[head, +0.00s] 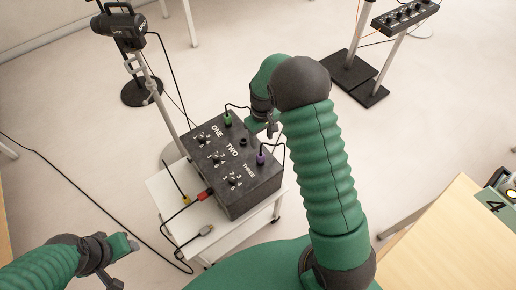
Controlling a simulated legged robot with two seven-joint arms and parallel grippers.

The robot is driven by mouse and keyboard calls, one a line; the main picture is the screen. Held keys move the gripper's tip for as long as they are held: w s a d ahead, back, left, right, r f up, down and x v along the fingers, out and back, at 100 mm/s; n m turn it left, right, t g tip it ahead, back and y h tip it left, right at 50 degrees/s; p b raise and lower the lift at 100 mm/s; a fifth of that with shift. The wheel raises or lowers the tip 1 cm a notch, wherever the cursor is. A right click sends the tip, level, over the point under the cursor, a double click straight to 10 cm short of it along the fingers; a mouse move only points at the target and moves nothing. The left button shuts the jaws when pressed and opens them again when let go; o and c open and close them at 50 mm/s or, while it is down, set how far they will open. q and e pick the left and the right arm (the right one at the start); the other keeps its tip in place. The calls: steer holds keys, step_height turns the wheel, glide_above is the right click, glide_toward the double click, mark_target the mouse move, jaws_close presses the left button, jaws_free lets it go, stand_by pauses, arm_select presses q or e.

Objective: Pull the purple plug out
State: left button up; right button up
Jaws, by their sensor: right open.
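The purple plug (261,158) is seated in the top of a black box (241,196) near its right edge, beside the word THREE. A black cable loops up from it. My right gripper (265,127) is open just above and behind the plug, over the box's far right corner. It is apart from the plug, and nothing shows between its fingers. My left gripper (126,262) is low at the left, away from the box. I cannot tell from this angle how far its fingers are apart.
A yellow plug (186,199) and a grey connector (206,230) lie on the white cart (163,188). A lamp stand (146,73) rises behind. A wooden table (440,245) is at right.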

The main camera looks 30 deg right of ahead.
mark_target(260, 153)
steer(key=f, duration=1)
steer(key=shift+a+f+p, duration=0.25)
steer(key=shift+a+p, duration=0.1)
steer(key=shift+p, duration=0.05)
steer(key=shift+d+f, duration=0.1)
steer(key=shift+f, duration=0.35)
steer(key=shift+d, duration=0.15)
jaws_close()
